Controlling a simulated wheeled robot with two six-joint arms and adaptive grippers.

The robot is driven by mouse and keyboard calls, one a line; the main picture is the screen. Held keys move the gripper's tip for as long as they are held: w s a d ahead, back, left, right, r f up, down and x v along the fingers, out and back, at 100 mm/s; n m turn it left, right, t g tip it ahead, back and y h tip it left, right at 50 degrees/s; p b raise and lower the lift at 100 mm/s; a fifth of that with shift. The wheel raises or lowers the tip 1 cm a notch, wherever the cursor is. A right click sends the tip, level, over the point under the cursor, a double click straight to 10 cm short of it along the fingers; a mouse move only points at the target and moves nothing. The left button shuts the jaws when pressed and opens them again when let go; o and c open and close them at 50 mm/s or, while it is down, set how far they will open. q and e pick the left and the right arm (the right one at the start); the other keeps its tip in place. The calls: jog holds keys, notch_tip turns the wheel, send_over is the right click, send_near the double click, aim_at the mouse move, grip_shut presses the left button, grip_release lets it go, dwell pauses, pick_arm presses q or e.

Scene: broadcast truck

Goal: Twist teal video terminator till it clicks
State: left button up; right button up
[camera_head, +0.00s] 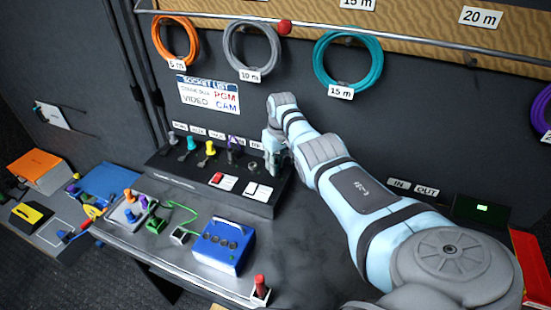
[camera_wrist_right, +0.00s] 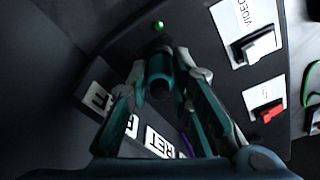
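The teal video terminator (camera_wrist_right: 160,72) stands on the dark panel in the right wrist view, between the fingers of my right gripper (camera_wrist_right: 162,78). The fingers are closed in on both its sides and appear to touch it. In the head view my right gripper (camera_head: 273,152) is at the right end of the black socket panel (camera_head: 185,183), and the gripper hides the terminator there. A small green light (camera_wrist_right: 158,25) shows just beyond the terminator. My left gripper is not in view.
Left along the panel stand a yellow plug (camera_head: 210,148) and a purple plug (camera_head: 232,150). A red switch (camera_wrist_right: 268,113) is beside the gripper. A blue box (camera_head: 224,246) and a red-topped button (camera_head: 260,287) are on the bench. Coiled cables hang above.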

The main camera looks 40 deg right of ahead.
grip_shut()
jog(key=shift+o, duration=0.4)
grip_release()
jog(key=shift+w, duration=0.1)
grip_shut()
jog(key=shift+m+p, duration=0.45)
jog(key=shift+m, duration=1.35)
jog(key=shift+a+m+h+p, duration=0.1)
jog(key=shift+m+h+p, duration=0.25)
jog(key=shift+m, duration=0.55)
jog(key=shift+f+m, duration=0.1)
jog(key=shift+m, duration=0.7)
